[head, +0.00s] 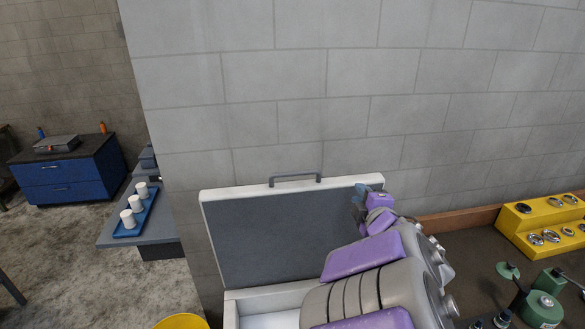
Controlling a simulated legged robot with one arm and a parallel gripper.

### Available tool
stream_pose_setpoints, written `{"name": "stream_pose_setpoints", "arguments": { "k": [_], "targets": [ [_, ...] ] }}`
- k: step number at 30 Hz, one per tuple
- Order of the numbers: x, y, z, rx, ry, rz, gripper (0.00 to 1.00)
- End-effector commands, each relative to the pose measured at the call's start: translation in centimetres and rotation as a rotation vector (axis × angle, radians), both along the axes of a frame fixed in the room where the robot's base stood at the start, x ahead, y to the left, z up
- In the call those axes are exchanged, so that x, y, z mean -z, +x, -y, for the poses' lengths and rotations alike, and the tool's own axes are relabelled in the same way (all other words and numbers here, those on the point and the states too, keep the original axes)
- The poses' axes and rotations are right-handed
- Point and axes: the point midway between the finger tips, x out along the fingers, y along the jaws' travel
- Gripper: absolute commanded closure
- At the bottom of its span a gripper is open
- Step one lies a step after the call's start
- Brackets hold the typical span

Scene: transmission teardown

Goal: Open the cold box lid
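The cold box lid (285,236) stands raised, nearly upright, in front of the block wall. Its grey inner panel faces me, and a grey handle (295,178) sits on its top edge. The white box (270,297) below is open, with part of its pale inside showing. My purple and grey arm covers the box's right side and the lid's lower right. My gripper (359,197) is partly seen at the lid's upper right corner, small and mostly hidden by my arm. I cannot tell whether it touches the lid or how its fingers stand.
A dark bench on the right holds a yellow rack (545,222) with metal rings and green parts (540,308). A yellow round container (181,322) is at the bottom. A side table on the left holds a blue tray (127,230) with white cups. A blue cabinet (70,178) stands farther back.

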Motion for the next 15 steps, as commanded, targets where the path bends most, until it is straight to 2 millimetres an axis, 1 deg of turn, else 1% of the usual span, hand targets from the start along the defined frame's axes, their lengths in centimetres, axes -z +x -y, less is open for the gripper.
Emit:
{"name": "stream_pose_setpoints", "arguments": {
  "k": [1, 3, 6, 11, 15],
  "targets": [
    [0.0, 0.3, -1.2, -0.064, -0.02, 0.018, 0.73],
    [0.1, 0.5, -2.7, -0.152, -0.044, 0.05, 0.73],
    [0.2, 0.4, -4.2, -0.263, -0.059, 0.091, 0.73],
    [0.5, -0.1, -5.5, -0.382, -0.067, 0.132, 0.73],
    [0.6, -0.2, -6.6, -0.423, -0.072, 0.149, 0.73]
  ]
}}
